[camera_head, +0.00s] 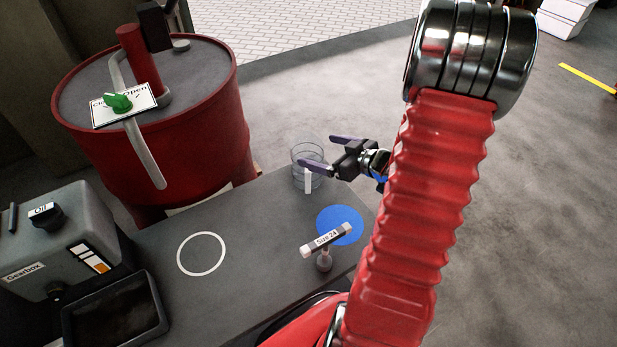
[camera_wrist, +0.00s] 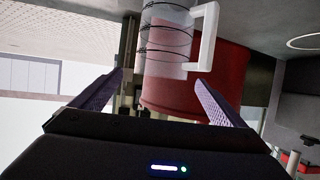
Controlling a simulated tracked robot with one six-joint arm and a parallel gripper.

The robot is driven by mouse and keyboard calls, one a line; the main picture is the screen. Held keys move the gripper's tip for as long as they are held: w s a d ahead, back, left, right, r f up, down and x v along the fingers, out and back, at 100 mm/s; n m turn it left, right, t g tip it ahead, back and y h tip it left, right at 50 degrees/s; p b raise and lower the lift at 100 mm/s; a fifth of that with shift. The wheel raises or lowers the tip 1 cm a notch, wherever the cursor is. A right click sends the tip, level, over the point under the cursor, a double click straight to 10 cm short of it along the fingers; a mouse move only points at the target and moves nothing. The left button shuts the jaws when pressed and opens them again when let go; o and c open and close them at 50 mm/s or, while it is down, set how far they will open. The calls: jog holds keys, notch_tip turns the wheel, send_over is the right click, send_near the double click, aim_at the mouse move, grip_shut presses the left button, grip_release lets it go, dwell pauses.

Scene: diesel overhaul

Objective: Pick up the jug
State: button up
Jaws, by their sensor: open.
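The jug (camera_head: 308,153) is a clear, see-through vessel with a white handle, standing at the far right edge of the grey bench. In the wrist view the jug (camera_wrist: 165,42) shows dark ring markings and its white handle on the right, ahead of the fingers. My gripper (camera_head: 316,155) is open beside the jug, coming from the right. In the head view its purple fingers overlap the jug's outline. In the wrist view the fingers (camera_wrist: 152,92) are apart with nothing held between them. I cannot tell whether they touch the jug.
A size 24 T-handled tool (camera_head: 325,240) stands near a blue disc (camera_head: 345,222). A white ring (camera_head: 201,238) marks clear bench (camera_head: 250,215). A grey gearbox (camera_head: 60,240) sits at left.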

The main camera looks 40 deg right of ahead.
aim_at(311, 149)
jog(key=x, duration=0.5)
jog(key=shift+f, duration=0.15)
jog(key=shift+c, duration=0.4)
jog(key=c, duration=2.1)
